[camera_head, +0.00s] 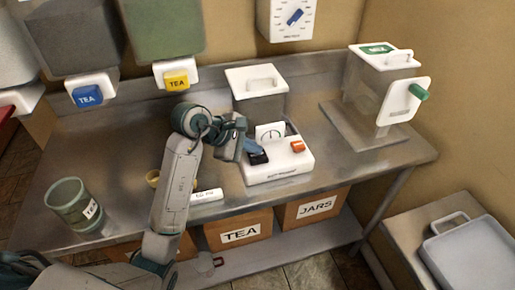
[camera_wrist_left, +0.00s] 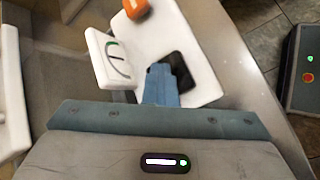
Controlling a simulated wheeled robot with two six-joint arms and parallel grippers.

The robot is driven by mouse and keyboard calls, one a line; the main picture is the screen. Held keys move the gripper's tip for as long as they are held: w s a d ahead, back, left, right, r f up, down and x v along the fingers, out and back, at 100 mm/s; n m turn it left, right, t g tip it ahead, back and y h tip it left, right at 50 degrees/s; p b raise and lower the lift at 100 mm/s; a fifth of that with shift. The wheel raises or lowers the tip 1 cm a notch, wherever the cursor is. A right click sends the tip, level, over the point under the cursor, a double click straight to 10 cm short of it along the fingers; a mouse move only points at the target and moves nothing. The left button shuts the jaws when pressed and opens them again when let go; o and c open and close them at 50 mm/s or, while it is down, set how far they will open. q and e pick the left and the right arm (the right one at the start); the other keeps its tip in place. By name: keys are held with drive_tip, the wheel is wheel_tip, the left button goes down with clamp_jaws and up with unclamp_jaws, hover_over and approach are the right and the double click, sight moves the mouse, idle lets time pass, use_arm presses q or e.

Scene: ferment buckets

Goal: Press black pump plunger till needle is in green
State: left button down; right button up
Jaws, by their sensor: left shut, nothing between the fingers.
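A white pump unit (camera_head: 284,171) stands on the steel bench, with an upright dial gauge (camera_head: 270,131), an orange part (camera_head: 297,146) and a black plunger (camera_head: 259,158). In the left wrist view, the gauge (camera_wrist_left: 118,58) shows a dark arc with a bit of green; the needle is too small to read. My left gripper (camera_head: 253,147) is shut and empty, its blue-grey fingertips at the black plunger. In the wrist view the fingertips (camera_wrist_left: 160,72) overlap the black plunger (camera_wrist_left: 186,70), partly hiding it; whether they touch is unclear. My right gripper is out of view.
A lidded white-topped container (camera_head: 258,88) stands behind the pump. A green-grey jar (camera_head: 75,205) and a white marker-like item (camera_head: 207,196) sit on the bench. Boxes marked TEA (camera_head: 240,233) and JARS (camera_head: 315,208) are below.

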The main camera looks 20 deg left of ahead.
sight(253, 155)
use_arm(q)
drive_tip(key=shift+f, duration=0.25)
drive_tip(key=shift+r, duration=0.45)
drive_tip(key=shift+r+p, duration=0.85)
drive_tip(key=shift+r, duration=0.75)
wheel_tip(253, 155, up, 5)
drive_tip(key=shift+w+p, duration=0.1)
drive_tip(key=shift+p, duration=1.15)
idle(1.1)
